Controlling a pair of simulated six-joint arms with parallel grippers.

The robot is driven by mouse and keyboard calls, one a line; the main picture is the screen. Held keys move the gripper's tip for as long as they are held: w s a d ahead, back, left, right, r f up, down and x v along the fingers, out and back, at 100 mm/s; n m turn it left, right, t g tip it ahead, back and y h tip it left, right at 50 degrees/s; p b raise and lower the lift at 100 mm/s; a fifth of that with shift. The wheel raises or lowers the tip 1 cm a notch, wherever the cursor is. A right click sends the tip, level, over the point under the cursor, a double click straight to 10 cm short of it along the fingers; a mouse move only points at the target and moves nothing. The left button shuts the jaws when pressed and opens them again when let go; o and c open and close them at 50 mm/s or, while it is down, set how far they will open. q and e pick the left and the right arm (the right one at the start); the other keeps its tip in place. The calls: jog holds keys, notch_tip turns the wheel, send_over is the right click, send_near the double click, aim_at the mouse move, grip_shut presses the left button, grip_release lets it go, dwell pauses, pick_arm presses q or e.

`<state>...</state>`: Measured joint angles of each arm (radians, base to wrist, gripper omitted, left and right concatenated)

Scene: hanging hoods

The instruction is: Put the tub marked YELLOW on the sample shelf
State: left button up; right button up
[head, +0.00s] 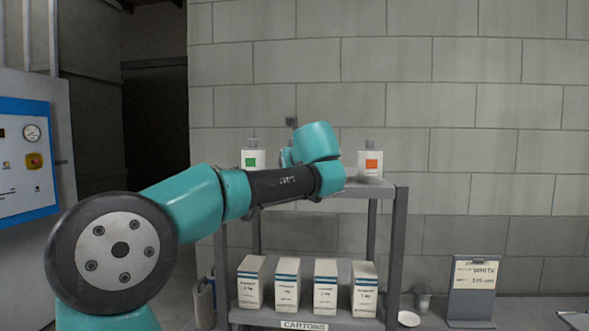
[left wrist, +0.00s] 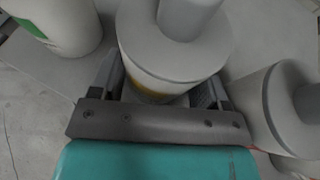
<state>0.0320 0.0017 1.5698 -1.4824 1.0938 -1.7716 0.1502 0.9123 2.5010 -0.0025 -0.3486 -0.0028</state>
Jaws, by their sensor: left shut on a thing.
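My left gripper (left wrist: 163,84) is shut on a white tub (left wrist: 170,62) with a grey lid or neck; a strip of yellow label shows low on its side. Whether this tub rests on the surface below or is raised cannot be told. In the head view my left arm reaches over the upper shelf (head: 372,189) and hides the gripper and most of what it holds. A white tub with a green square (head: 250,161) stands left of my wrist, and one with an orange square (head: 370,166) stands right of it. My right gripper is out of view.
Neighbouring tubs stand close on both sides, at left (left wrist: 62,25) and right (left wrist: 275,105) in the left wrist view. Several white cartons (head: 287,284) fill the lower shelf, labelled CARTONS. A panel (head: 28,160) is far left.

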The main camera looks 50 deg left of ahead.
pick_arm(q)
jog(key=shift+f, duration=0.1)
jog(key=o, duration=0.5)
jog(key=v, duration=1.2)
dwell(0.4)
